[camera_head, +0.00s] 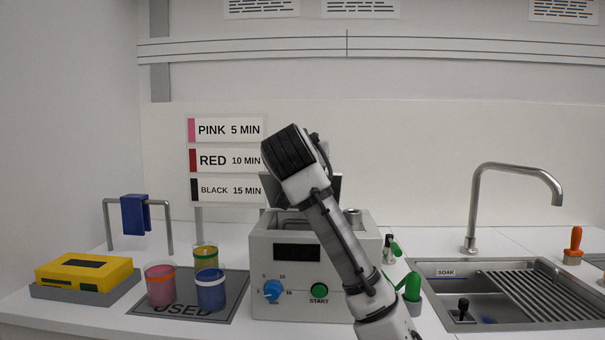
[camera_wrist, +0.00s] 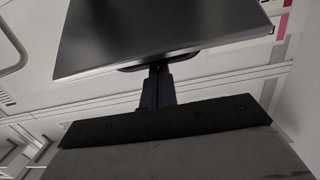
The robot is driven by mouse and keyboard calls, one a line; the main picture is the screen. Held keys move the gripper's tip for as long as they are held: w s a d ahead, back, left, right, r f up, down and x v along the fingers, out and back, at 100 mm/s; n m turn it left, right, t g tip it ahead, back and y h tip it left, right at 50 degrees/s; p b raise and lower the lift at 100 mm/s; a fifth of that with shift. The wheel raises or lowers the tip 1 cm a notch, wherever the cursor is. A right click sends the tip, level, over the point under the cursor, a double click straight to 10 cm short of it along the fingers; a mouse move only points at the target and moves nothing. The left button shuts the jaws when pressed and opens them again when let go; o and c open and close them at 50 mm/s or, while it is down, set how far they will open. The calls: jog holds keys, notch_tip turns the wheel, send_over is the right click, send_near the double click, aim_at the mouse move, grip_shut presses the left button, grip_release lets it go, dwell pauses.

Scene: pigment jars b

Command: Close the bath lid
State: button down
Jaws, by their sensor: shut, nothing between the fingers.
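The bath (camera_head: 268,285) is a grey box with a dark display, a blue dial and a green START button. Its top is open and the basin inside shows in part. The dark lid (camera_head: 335,187) stands raised at the back of the bath, mostly hidden behind my arm. In the wrist view the lid (camera_wrist: 150,38) is a large dark panel across the top. My gripper (camera_wrist: 157,72) is shut and empty, its fingertips at the lid's near edge. I cannot tell whether they touch it. In the head view my arm hides the gripper.
Several jars, including a blue one (camera_head: 211,291), stand on a dark USED mat (camera_head: 236,306) left of the bath. A yellow box (camera_head: 84,272) sits in a tray at far left. Green-handled tools (camera_head: 412,287) stand close on the right, then a sink (camera_head: 432,292) with a tall tap (camera_head: 475,205).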

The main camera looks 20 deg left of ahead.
jog(key=s+f+t+b, duration=0.1)
jog(key=f+t+b, duration=0.1)
jog(key=b, duration=0.1)
jog(key=s+d+f+t+y+b, duration=0.1)
jog(key=s+f+t+b, duration=0.1)
jog(key=f+b, duration=0.1)
jog(key=s+f+t+b, duration=0.1)
jog(key=s+f+b, duration=0.1)
jog(key=b, duration=0.3)
jog(key=shift+s+d+f+t+y, duration=0.2)
jog(key=shift+d+f+t+y, duration=0.1)
jog(key=shift+f+t, duration=0.15)
jog(key=shift+s+f+b, duration=0.45)
jog(key=shift+f+b, duration=0.25)
jog(key=shift+f, duration=0.15)
jog(key=shift+d+r, duration=0.1)
